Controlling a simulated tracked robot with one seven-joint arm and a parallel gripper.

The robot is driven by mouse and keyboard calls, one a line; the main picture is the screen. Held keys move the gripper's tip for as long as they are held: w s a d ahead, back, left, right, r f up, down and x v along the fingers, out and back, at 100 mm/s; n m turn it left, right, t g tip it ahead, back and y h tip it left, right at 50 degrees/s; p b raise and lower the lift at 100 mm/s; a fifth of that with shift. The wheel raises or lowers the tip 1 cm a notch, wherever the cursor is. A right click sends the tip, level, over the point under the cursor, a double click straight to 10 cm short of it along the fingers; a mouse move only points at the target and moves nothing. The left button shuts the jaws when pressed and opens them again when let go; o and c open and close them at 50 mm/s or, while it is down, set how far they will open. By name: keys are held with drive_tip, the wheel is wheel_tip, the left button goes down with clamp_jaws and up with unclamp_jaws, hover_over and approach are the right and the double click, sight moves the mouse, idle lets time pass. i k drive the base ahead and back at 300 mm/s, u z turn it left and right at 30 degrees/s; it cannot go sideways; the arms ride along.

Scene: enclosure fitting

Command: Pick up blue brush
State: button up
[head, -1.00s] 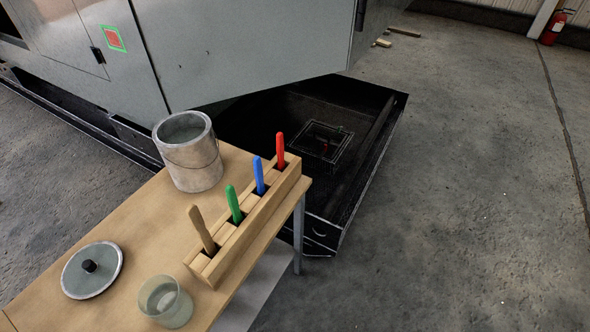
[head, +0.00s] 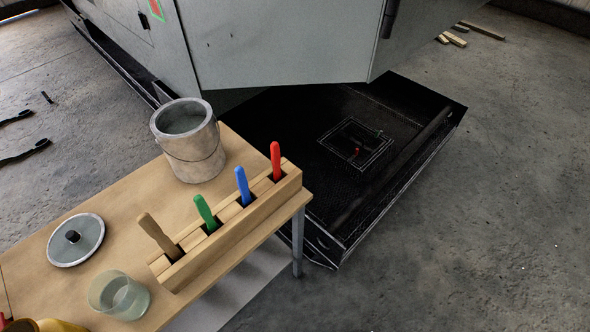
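The blue brush (head: 243,185) stands upright in a slot of the wooden rack (head: 230,238), with only its blue handle showing; its lower part is hidden in the rack. It sits between the red brush (head: 276,161) on its right and the green brush (head: 205,212) on its left. A brown wooden-handled brush (head: 158,235) leans in the leftmost slot. The rack stands along the right edge of the wooden table (head: 110,215). My gripper is not in view.
A metal pail (head: 190,150) stands behind the rack. A round lid (head: 76,240) and a clear cup (head: 118,296) are on the table's left and front. A yellow object (head: 60,325) shows at the bottom edge. A grey enclosure (head: 280,40) with a black base tray stands behind.

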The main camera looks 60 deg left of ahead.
sight(241, 176)
drive_tip(key=u, duration=0.1)
drive_tip(key=i, duration=0.25)
drive_tip(key=u, duration=3.5)
drive_tip(key=i, duration=0.5)
drive_tip(key=z, duration=0.25)
drive_tip(key=k, duration=0.6)
